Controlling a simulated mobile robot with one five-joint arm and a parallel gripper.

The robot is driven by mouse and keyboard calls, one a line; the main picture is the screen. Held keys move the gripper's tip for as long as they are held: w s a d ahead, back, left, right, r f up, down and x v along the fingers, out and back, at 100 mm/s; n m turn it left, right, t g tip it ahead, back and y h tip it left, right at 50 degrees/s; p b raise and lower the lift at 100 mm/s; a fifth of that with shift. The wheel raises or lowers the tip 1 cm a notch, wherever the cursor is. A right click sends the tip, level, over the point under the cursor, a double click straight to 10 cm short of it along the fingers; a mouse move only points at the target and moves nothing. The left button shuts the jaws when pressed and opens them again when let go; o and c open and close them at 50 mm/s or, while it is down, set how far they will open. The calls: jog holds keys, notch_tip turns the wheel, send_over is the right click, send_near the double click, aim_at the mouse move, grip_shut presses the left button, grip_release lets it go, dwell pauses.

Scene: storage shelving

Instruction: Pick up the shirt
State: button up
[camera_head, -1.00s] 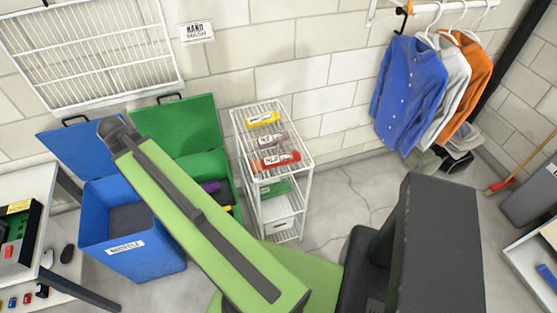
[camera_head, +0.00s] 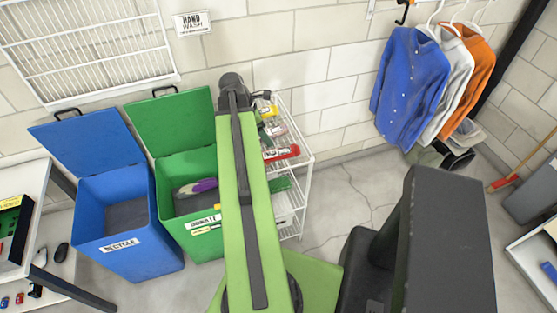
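Three shirts hang on hangers at the upper right: a blue shirt (camera_head: 409,90), a pale grey shirt (camera_head: 452,78) and an orange shirt (camera_head: 474,72). The blue one is in front and fully in view; it partly covers the grey one, which partly covers the orange one. Which shirt is meant cannot be told. My green arm stands up in mid-picture, left of the shirts.
A white wire rack (camera_head: 309,165) with labelled yellow and red items (camera_head: 281,153) stands behind my arm, partly hidden. An open blue bin (camera_head: 128,225) and an open green bin (camera_head: 172,200) stand left. Bare floor (camera_head: 350,195) lies between rack and shirts. A broom leans at right.

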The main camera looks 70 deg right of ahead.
aim_at(277, 150)
jog(key=b+x, duration=0.5)
jog(key=x, duration=0.2)
jog(key=shift+w, duration=0.15)
jog(key=shift+d+f, duration=0.1)
jog(key=shift+f, duration=0.25)
jog(key=shift+s+r, duration=0.1)
jog(key=shift+s, duration=0.15)
jog(key=b+x, duration=0.5)
jog(key=shift+s, duration=0.15)
jog(key=c, duration=1.6)
